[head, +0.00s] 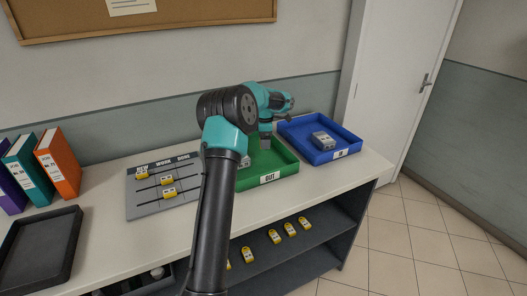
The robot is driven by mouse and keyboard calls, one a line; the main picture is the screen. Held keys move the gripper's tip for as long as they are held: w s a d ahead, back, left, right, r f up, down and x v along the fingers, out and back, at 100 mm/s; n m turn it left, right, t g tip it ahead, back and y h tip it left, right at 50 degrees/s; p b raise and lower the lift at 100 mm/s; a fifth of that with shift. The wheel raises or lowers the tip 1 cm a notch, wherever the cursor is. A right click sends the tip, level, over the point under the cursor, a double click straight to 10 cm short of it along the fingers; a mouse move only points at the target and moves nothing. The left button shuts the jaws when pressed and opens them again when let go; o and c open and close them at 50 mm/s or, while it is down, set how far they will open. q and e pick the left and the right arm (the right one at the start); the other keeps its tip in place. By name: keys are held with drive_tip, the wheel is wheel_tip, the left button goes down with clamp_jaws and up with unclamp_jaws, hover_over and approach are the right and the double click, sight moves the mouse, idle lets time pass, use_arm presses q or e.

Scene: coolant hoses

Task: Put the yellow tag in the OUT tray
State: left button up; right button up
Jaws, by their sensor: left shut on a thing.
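My left gripper (265,141) is over the green OUT tray (283,171), pointing down. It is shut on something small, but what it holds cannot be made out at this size. Yellow tags sit on the grey board marked NEW, WORK and DONE (150,210): one in the upper row (141,173) and two to its right, one (166,181) above the other (168,193). Several more yellow tags (275,236) lie on the shelf below the counter. My left arm hides part of the board and tray. My right gripper is not in view.
A grey block (243,161) is in the OUT tray, partly behind my arm. A blue tray (349,145) to the right holds another grey block (322,141). A dark empty tray (40,250) and upright binders (57,165) stand at the left.

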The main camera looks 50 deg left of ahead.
sight(265, 155)
use_arm(q)
drive_tip(key=shift+f, duration=0.15)
drive_tip(key=shift+f, duration=2.45)
drive_tip(key=shift+f, duration=0.15)
drive_tip(key=o, duration=0.8)
wheel_tip(265, 155, up, 12)
drive_tip(key=shift+r, duration=0.2)
drive_tip(key=shift+d+f, duration=0.1)
